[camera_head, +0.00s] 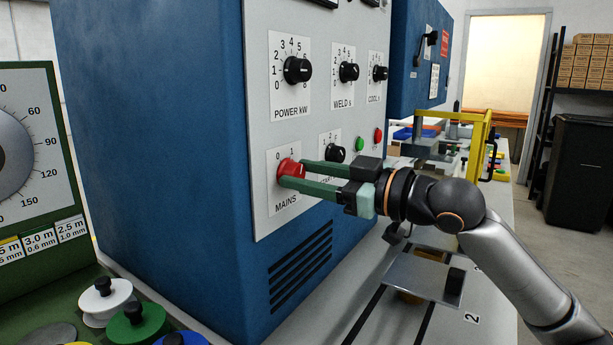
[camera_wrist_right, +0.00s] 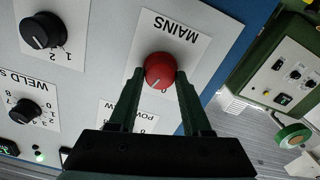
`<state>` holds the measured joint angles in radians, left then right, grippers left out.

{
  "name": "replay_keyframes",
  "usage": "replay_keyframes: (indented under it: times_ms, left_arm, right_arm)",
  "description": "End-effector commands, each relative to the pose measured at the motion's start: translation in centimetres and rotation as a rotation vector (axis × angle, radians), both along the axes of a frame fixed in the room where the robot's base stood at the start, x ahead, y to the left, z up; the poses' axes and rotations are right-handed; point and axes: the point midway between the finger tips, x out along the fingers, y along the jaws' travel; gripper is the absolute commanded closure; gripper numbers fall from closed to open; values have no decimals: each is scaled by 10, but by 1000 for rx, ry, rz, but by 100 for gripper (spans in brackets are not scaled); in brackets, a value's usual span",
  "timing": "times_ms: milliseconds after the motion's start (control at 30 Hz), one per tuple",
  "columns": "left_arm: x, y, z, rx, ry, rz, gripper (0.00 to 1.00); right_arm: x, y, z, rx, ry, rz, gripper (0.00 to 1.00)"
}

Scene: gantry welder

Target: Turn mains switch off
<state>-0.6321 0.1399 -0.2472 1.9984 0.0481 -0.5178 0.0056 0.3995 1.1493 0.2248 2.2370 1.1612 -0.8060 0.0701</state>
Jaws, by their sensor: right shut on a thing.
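The mains switch (camera_head: 289,170) is a red rotary knob on a white plate marked MAINS, 0 and 1, low on the grey front panel of the blue cabinet. My right gripper (camera_head: 296,174) reaches it from the right, with its two green fingers closed around the knob. In the right wrist view the red knob (camera_wrist_right: 160,71) sits between the two fingertips (camera_wrist_right: 160,80), and the MAINS label appears upside down. The fingers partly cover the plate, and I cannot tell the knob's exact setting. My left gripper is not in view.
Black knobs for POWER kW (camera_head: 297,70), WELD s (camera_head: 348,71) and COOL s (camera_head: 379,73) sit above. A green button (camera_head: 360,144) and a red button (camera_head: 378,135) are close to my right gripper. A yellow frame (camera_head: 478,140) stands behind my arm. A green panel with a dial is at left.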

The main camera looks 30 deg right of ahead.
Motion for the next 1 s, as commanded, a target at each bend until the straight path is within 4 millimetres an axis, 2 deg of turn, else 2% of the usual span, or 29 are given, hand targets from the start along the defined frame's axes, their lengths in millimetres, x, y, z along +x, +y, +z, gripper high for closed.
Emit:
replay_keyframes:
  times_ms: [600, 1000]
  left_arm:
    - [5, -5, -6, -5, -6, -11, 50]
    - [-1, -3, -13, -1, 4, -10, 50]
  right_arm:
    - [0, 1, -3, -526, -214, 0, 100]
    - [0, 2, -3, -741, -303, 1, 100]
